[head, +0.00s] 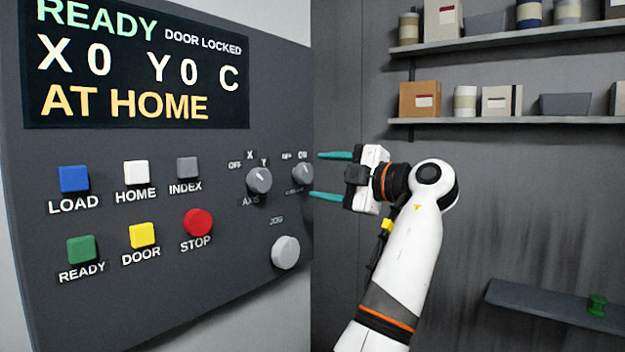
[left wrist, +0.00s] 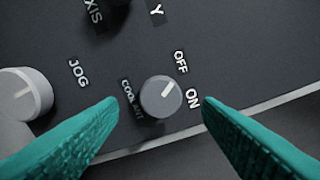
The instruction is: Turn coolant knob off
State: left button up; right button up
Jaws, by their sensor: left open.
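The coolant knob (head: 303,173) is a round grey knob at the right edge of the dark control panel (head: 120,290). In the left wrist view the knob (left wrist: 160,98) has a pale pointer line aimed up and right, between the OFF and ON labels; I cannot tell exactly which it marks. My left gripper (head: 330,176) is open, its two teal fingers pointing at the panel, one above and one below the knob's height. In the left wrist view the knob shows between the fingertips, with no contact visible. My right gripper is not in view.
The axis knob (head: 259,180) is left of the coolant knob, and the jog knob (head: 286,252) is below. Several coloured buttons and a display (head: 135,65) fill the panel's left. Shelves (head: 500,122) with boxes and jars line the wall at right.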

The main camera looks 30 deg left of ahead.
pick_arm(q)
jog(key=d, duration=0.7)
jog(key=shift+s+d+b, duration=0.35)
jog(key=shift+d+b, duration=0.05)
jog(key=shift+b, duration=0.05)
jog(key=shift+w, duration=0.1)
